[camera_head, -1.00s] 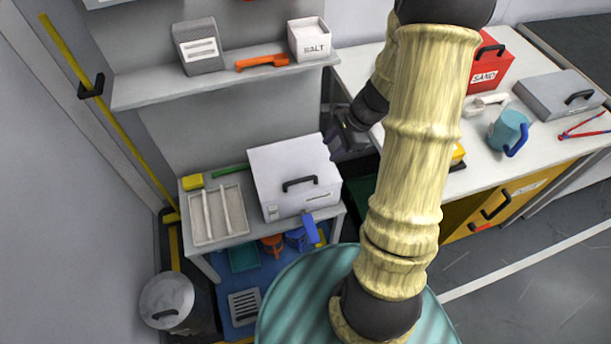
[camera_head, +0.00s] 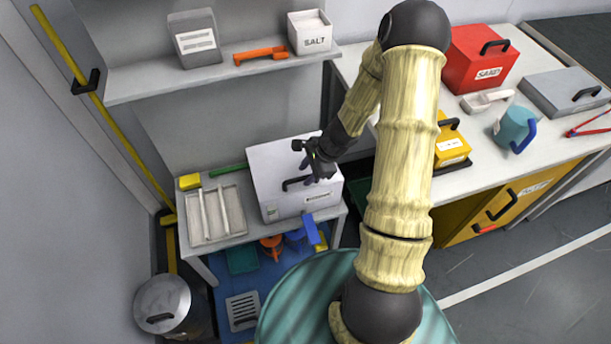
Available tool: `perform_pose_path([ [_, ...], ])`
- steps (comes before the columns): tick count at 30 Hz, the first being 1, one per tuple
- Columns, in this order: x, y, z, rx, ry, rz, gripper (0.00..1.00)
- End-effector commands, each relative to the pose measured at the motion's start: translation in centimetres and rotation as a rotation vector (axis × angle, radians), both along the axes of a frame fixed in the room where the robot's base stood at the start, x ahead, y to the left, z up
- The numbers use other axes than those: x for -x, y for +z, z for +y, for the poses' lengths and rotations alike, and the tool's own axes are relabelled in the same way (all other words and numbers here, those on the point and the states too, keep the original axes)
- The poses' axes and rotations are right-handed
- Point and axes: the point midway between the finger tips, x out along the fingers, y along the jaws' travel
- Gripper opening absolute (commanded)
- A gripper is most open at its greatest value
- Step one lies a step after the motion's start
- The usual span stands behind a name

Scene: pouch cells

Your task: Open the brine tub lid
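A white box-shaped tub (camera_head: 272,164) stands on a low grey side table, with a black bar handle (camera_head: 293,185) on its lid. The lid looks shut. Small labels are on its front, too small to read, so I cannot confirm it is the brine tub. My gripper (camera_head: 308,176) is over the right part of the lid, close to the right end of the handle and partly covering it. I cannot tell whether it touches the handle. The fingers are small and dark, and their gap is not clear.
A tray (camera_head: 232,223) with two rods lies left of the tub. A shelf (camera_head: 150,80) with a salt box (camera_head: 310,33) hangs above. A workbench (camera_head: 475,160) with a red sand box (camera_head: 477,60) stands right. A lidded round bin (camera_head: 163,300) is at lower left.

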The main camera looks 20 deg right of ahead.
Motion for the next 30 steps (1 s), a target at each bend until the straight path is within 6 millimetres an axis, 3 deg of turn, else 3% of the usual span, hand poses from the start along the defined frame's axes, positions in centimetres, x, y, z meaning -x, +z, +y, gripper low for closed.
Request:
perform_pose_path([
  [3, -0.17, -1.08, 0.41, -0.001, -0.001, 0.002, 0.36],
  [12, -0.27, -1.2, 0.52, 0.001, -0.001, -0.001, 0.36],
  [13, -0.27, -1.2, 0.52, 0.001, -0.001, -0.001, 0.34],
  [18, -0.26, -1.19, 0.52, 0.001, 0.0, 0.0, 0.01],
  [30, -0.32, -0.93, 0.39, 0.0, -0.004, 0.005, 0.0],
])
